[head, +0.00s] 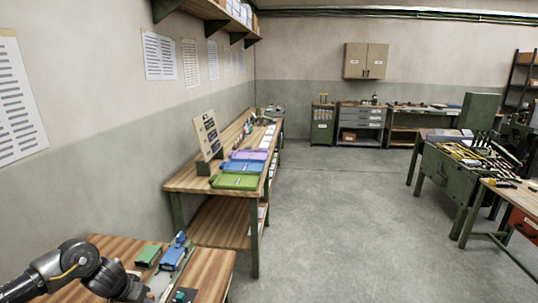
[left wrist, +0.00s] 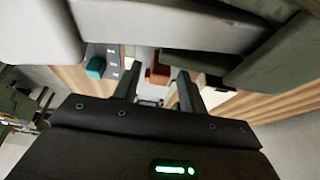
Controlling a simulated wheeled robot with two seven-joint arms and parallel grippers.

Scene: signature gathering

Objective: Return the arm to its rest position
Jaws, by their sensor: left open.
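My left arm (head: 75,265) comes in at the lower left of the head view, bent over the near wooden table. Its gripper cannot be made out clearly there. In the left wrist view my left gripper (left wrist: 157,92) has its two dark fingers apart, with nothing held between them. A reddish-brown thing (left wrist: 158,72) shows beyond the fingers, and large grey shapes fill the top of that view. My right arm and gripper are in neither view.
The near table (head: 212,276) holds a green box (head: 148,255) and a blue thing (head: 174,256) close to my arm. A longer workbench (head: 200,182) with green (head: 235,181), blue and purple clipboards stands beyond. The grey floor (head: 340,220) to the right is clear.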

